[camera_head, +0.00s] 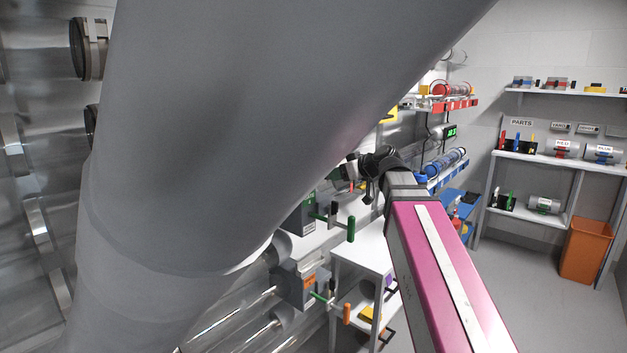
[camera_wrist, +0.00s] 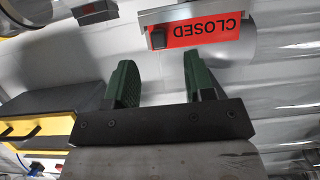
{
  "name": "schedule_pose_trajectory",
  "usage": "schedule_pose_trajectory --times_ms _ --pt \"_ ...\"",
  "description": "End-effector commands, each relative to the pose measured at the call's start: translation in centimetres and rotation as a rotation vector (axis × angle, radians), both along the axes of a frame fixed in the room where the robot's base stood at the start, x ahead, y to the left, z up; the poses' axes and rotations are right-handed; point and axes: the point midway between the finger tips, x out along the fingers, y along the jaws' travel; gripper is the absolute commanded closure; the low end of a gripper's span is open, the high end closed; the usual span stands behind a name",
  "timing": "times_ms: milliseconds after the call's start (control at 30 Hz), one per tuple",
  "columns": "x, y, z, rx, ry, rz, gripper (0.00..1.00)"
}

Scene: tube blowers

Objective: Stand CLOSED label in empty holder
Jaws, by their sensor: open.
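In the wrist view a red CLOSED label (camera_wrist: 208,31) with black letters appears upside down at the top. It sits against a grey strip (camera_wrist: 190,12), with a small black block (camera_wrist: 157,39) at its left end. My gripper (camera_wrist: 158,68) is open, with its two green-and-black fingers apart and nothing between them. The label lies beyond the fingertips, toward the right finger. In the head view my gripper (camera_head: 346,172) is small and dark, by the wall fixtures. I cannot make out the empty holder with certainty.
In the wrist view a yellow-and-black fixture (camera_wrist: 40,118) is left of my fingers, and a dark block (camera_wrist: 95,12) is at top left. In the head view a grey box with an orange label (camera_head: 309,281), a white table (camera_head: 365,248) and an orange bin (camera_head: 586,252) are visible.

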Motion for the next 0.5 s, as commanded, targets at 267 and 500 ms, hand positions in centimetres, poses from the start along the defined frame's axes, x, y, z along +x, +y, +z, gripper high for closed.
schedule_pose_trajectory --times_ms 267,500 --pt "1.8 2.0 -0.8 -0.001 0.003 0.001 0.51" --pt "3.2 3.8 -1.7 0.0 0.002 0.001 0.51"
